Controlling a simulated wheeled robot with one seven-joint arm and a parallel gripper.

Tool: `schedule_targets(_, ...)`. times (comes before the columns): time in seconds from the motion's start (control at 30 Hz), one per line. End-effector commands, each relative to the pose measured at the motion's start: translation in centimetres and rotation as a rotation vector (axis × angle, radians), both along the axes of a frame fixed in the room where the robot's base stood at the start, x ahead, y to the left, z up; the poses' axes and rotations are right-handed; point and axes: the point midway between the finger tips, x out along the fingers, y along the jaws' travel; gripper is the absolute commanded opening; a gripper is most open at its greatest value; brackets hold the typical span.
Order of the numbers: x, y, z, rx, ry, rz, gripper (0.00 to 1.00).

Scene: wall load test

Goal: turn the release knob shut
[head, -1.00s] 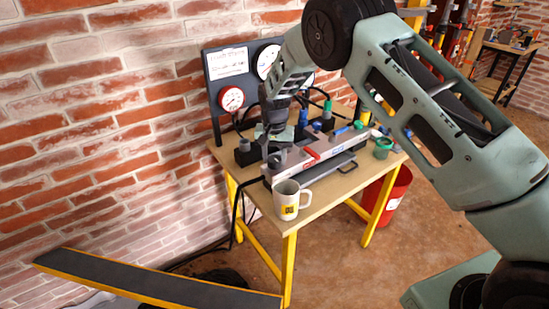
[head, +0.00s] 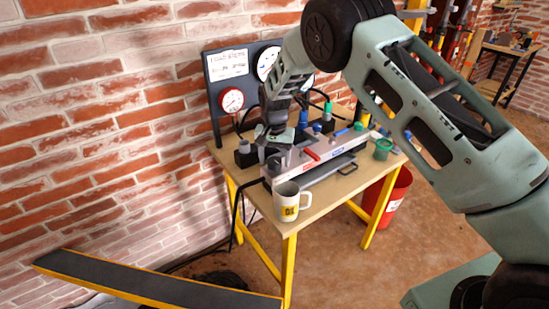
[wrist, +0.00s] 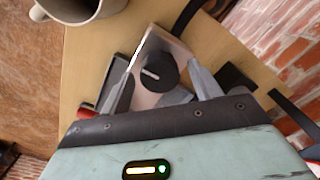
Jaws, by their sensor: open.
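The release knob (wrist: 157,72) is round and black with a pale pointer line, and sits on the end of a grey metal block in the wrist view. My gripper (wrist: 162,88) is open, one finger on each side of the knob, with gaps between fingers and knob. In the head view my gripper (head: 270,146) points down over the near left end of the grey pump block (head: 318,154). The knob (head: 274,162) is partly hidden there by my fingers. I cannot tell the height of my fingertips against the knob.
A white mug (head: 289,205) stands at the table's near corner, close to the block; it also shows in the wrist view (wrist: 75,8). A red lever (head: 311,154) lies on the block. A gauge panel (head: 229,66) stands behind, against the brick wall. A green cup (head: 383,149) stands right.

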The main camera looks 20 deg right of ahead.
Motion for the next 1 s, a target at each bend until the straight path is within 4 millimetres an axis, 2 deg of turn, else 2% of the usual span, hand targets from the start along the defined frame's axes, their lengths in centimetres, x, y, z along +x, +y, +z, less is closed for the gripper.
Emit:
schedule_targets(0.17,0.0,0.0,0.5,0.0,0.0,0.001,0.63)
schedule_targets(0.27,0.1,0.0,1.8,0.001,-0.003,0.001,0.63)
schedule_targets(0.8,0.0,0.0,13.8,0.0,-0.004,0.001,0.63)
schedule_targets(1.0,0.0,0.0,16.5,0.0,-0.001,0.0,0.63)
